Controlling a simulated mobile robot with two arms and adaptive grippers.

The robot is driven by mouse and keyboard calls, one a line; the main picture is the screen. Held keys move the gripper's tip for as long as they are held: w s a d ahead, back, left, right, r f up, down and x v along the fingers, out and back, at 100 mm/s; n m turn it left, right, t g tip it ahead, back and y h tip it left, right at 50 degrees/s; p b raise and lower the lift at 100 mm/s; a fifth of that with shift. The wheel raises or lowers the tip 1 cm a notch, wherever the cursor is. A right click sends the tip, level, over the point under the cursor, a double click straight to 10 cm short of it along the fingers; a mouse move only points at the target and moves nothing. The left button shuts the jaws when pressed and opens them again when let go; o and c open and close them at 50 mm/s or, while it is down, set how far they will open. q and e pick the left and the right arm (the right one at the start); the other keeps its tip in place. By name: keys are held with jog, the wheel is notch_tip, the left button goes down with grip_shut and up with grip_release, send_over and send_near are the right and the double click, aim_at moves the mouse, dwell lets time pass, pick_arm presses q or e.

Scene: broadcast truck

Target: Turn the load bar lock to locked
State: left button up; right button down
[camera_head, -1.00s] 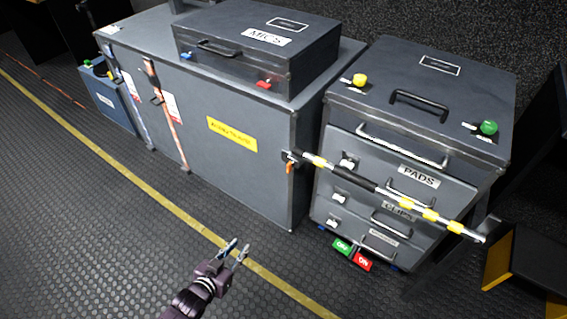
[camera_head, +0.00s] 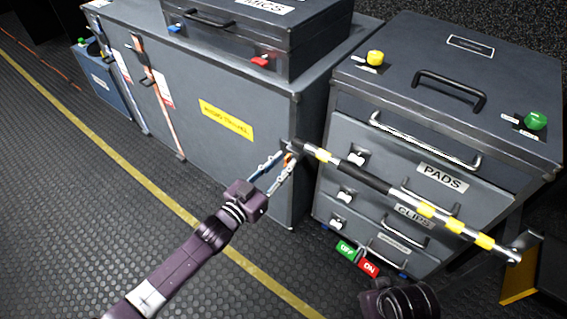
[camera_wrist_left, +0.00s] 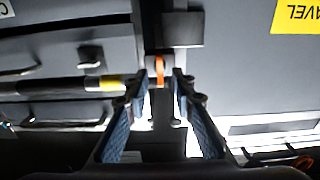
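The load bar (camera_head: 365,180), black, silver and yellow, runs across the front of the drawer case. Its lock is a small orange lever (camera_wrist_left: 159,70) at the bar's left end, by the edge of the big case. In the wrist view the lever stands upright in the picture, centred between the fingertips. My left gripper (camera_head: 275,170) is open at the lever, with one finger on each side and a gap to both. It also shows in the wrist view (camera_wrist_left: 159,92). In the head view the fingers partly hide the lever. My right gripper's fingers are not visible.
The big grey case (camera_head: 240,90) carries a MICS case (camera_head: 265,40). The drawer case (camera_head: 440,120) has protruding handles, a yellow knob (camera_head: 375,58) and a green knob (camera_head: 536,121). Floor at the front left is clear.

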pick_arm(q)
jog(key=shift+w+d, duration=0.25)
jog(key=shift+w, duration=0.1)
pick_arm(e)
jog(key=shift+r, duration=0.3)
pick_arm(q)
jog(key=shift+c, duration=0.6)
grip_shut()
